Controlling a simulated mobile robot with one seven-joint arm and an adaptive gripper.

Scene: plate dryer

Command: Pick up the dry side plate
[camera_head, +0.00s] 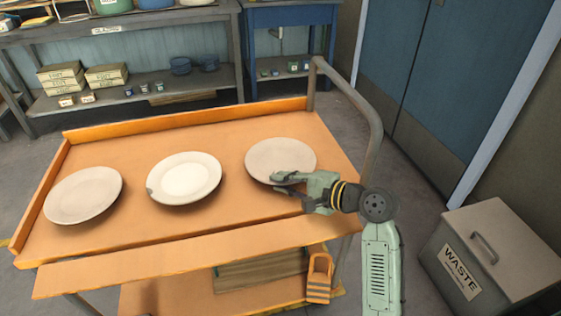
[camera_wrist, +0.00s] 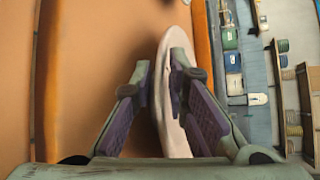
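Three pale plates lie in a row on an orange cart top in the head view. The left plate (camera_head: 83,195) is plain and greyish. The middle plate (camera_head: 185,178) has a brighter white centre and a dark mark on its left rim. The right plate (camera_head: 278,156) is plain greyish-beige. My gripper (camera_head: 285,184) is at the right plate's near right rim, its fingers overlapping it. In the wrist view, my gripper (camera_wrist: 163,68) has its fingers on either side of a plate's rim (camera_wrist: 174,130), seen nearly edge-on. I cannot tell whether both fingers press on it.
The orange cart (camera_head: 130,222) has raised edges and a grey handle (camera_head: 370,105) at its right. A grey waste bin (camera_head: 495,255) stands at the right. Shelves with boxes (camera_head: 105,75) stand behind. The cart top between the plates is clear.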

